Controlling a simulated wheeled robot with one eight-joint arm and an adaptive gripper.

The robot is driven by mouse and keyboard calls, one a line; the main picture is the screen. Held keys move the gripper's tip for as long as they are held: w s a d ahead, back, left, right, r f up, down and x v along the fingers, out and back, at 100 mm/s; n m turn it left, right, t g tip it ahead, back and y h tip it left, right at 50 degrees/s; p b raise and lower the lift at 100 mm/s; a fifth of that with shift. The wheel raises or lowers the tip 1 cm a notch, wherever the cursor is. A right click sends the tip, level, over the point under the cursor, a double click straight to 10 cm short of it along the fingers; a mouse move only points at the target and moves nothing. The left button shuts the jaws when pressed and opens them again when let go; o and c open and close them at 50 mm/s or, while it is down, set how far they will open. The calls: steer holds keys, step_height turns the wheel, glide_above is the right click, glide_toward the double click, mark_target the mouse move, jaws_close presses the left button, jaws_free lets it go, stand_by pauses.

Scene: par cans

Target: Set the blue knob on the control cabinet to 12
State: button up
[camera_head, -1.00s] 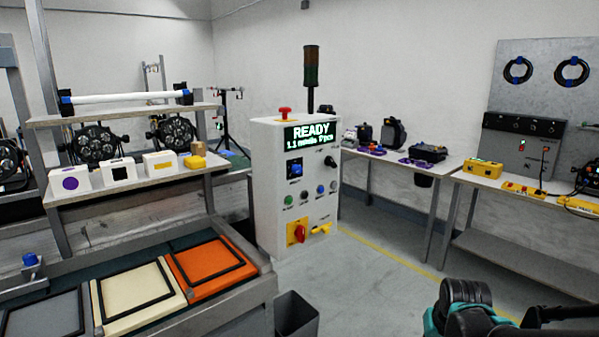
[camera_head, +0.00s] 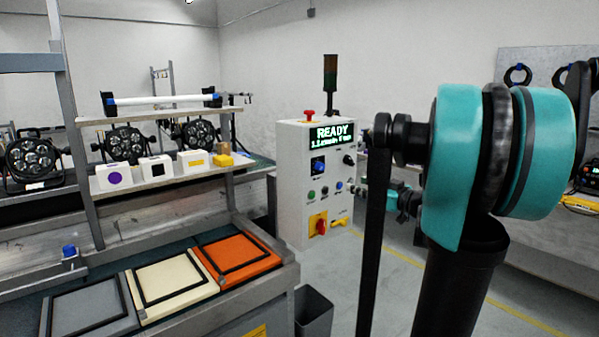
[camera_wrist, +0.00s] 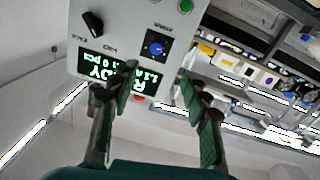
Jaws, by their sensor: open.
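The white control cabinet (camera_head: 290,185) stands left of my arm in the head view, its display reading READY. Its blue knob (camera_head: 318,165) sits on a dark square plate below the display. In the wrist view the cabinet face (camera_wrist: 125,20) appears upside down, with the blue knob (camera_wrist: 155,48) near the top centre. My gripper (camera_wrist: 162,85) is open and empty, its two fingers apart and pointing toward the panel. The knob shows beyond and between the fingertips, with no visible contact. The left finger covers part of the display. The knob's scale is too small to read.
A black knob (camera_wrist: 93,23) and a green button (camera_wrist: 186,5) flank the blue knob on the panel. A red and yellow switch (camera_head: 318,225) sits lower down. A grey bin (camera_head: 313,312) stands on the floor before the cabinet, beside the workbench with coloured trays.

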glide_toward(322, 167)
steer(key=x, duration=0.8)
steer(key=shift+w+a+f, duration=0.15)
steer(key=shift+w, duration=0.1)
steer(key=shift+c, duration=0.5)
jaws_close()
